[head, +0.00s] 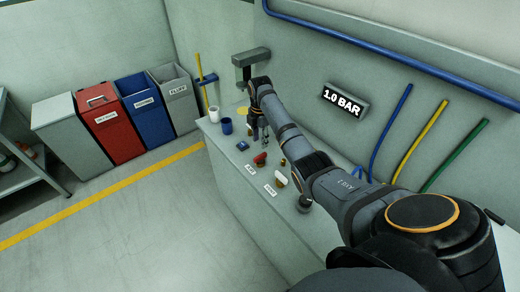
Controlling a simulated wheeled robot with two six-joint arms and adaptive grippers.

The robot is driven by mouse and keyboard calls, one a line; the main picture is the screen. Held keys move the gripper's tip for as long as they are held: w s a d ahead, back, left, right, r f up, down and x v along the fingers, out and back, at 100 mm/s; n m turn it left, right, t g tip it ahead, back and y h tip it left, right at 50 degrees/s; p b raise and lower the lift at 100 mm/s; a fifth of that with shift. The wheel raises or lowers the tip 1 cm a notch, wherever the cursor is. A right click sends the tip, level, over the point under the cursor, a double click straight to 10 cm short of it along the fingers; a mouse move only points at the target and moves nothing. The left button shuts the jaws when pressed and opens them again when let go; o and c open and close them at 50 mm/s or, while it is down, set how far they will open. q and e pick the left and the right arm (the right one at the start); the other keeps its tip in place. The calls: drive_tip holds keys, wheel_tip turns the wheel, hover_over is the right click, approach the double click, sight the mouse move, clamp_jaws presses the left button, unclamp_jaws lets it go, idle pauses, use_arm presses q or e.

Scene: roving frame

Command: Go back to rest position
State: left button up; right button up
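My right arm reaches in from the lower right, out over the grey counter (236,178). My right gripper (260,136) points down near the counter's far part, close to the wall side. Its two fingers look apart, with nothing seen between them. My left gripper is not in view. Near the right gripper are a blue cup (226,126), a white cup (214,114) and a small blue item (242,146). A red-handled item (260,159) and a white-handled item (280,180) are nearer, beside small labels.
A wall fixture (250,58) stands behind the gripper. A gauge box reads 1.0 BAR (345,100). Blue, yellow and green pipes run along the wall. Red (112,135), blue (150,120) and grey bins stand at left, with a shelf (22,178). The floor between is clear.

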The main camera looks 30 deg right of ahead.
wheel_tip(320, 180, up, 3)
drive_tip(key=shift+r, duration=0.1)
idle(0.5)
